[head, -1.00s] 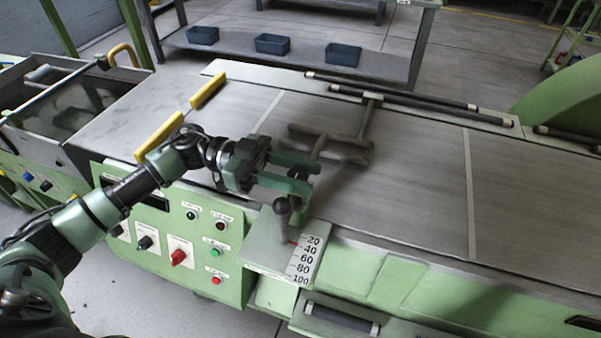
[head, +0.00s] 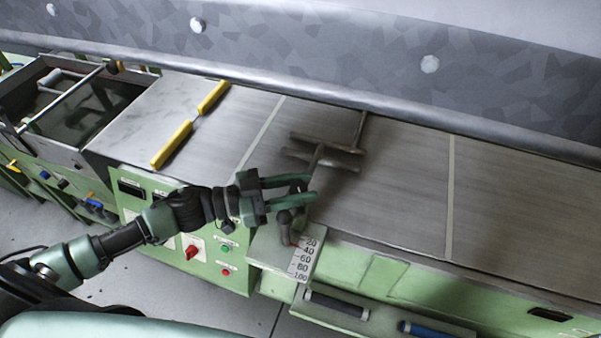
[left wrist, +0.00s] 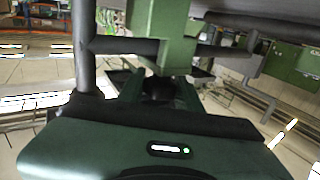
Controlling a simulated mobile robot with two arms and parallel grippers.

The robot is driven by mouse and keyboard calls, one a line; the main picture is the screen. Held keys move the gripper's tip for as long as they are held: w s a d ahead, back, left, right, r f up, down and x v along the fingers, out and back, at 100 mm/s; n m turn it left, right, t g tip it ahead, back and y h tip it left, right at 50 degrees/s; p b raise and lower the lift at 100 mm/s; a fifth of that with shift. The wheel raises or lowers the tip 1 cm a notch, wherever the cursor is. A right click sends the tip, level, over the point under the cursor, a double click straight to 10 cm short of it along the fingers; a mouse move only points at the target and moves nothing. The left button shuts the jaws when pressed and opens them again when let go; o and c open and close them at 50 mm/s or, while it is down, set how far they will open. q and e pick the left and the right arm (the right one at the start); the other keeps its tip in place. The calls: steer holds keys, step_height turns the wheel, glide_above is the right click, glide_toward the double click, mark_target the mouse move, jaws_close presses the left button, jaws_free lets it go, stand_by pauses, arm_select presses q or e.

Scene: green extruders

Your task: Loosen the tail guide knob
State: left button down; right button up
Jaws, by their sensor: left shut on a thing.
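The tail guide knob (head: 288,222) is a dark handle on a short post. It stands on the green bracket with the 20 to 100 scale (head: 304,262) at the front edge of the machine bed. My left gripper (head: 306,188) reaches in from the left, its green fingers either side of the knob's top, and is shut on it. In the left wrist view a dark round part, likely the knob (left wrist: 158,88), sits between the fingers, partly hidden. The grey guide bars (head: 325,155) lie on the bed just behind the gripper. My right gripper is not in view.
A control panel with a red switch (head: 193,250) is below my left forearm. Yellow handles (head: 172,144) are on the bed to the left. A grey bolted surface (head: 300,45) spans the back. The bed (head: 400,190) to the right is clear.

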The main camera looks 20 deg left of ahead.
arm_select(q)
steer(key=shift+n+t+y+p, duration=1.1)
steer(key=shift+n+t, duration=0.1)
steer(key=shift+t, duration=0.3)
steer(key=c, duration=1)
jaws_free()
steer(key=shift+a, duration=0.1)
steer(key=shift+o, duration=0.2)
